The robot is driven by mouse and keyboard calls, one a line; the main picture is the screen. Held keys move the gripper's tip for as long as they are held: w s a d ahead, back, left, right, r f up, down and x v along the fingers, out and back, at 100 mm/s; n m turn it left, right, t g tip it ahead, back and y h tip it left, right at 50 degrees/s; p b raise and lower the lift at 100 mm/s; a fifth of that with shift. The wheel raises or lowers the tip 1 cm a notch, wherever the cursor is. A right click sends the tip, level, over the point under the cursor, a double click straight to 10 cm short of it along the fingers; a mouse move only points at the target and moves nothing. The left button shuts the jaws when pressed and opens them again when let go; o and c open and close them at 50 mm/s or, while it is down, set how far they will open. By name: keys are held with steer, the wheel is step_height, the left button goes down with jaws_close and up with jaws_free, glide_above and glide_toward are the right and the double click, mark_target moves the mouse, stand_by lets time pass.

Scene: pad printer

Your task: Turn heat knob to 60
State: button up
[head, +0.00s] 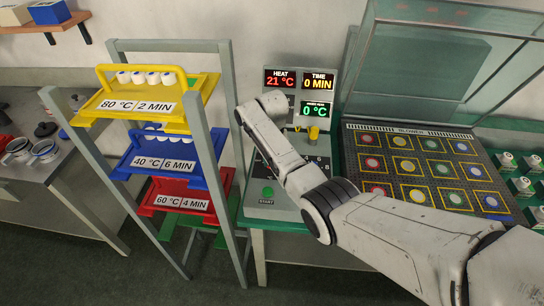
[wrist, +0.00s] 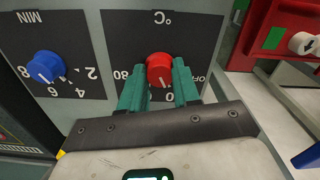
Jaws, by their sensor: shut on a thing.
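The red heat knob (wrist: 160,66) sits on a black dial plate marked °C, seen upside down in the wrist view. My gripper (wrist: 159,74) has its two green fingers on either side of the knob, closed on it. A white pointer line on the knob faces the bottom of the picture, toward a label partly hidden by my gripper, of which a 0 shows. The labels 80 and OFF lie left and right of the fingers. In the head view my arm hides the knob. The heat display (head: 280,79) reads 21 °C.
A blue MIN knob (wrist: 45,66) is beside the heat dial. A rack with yellow (head: 95,112), blue (head: 130,166) and red (head: 160,203) trays stands left of the panel.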

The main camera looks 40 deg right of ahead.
steer(key=m, duration=0.5)
steer(key=shift+w+m, duration=0.1)
steer(key=shift+m, duration=2.2)
steer(key=shift+r, duration=0.1)
steer(key=o, duration=1.1)
steer(key=shift+c, duration=0.2)
step_height(320, 180, up, 11)
steer(key=shift+b, duration=0.3)
steer(key=shift+f, duration=0.2)
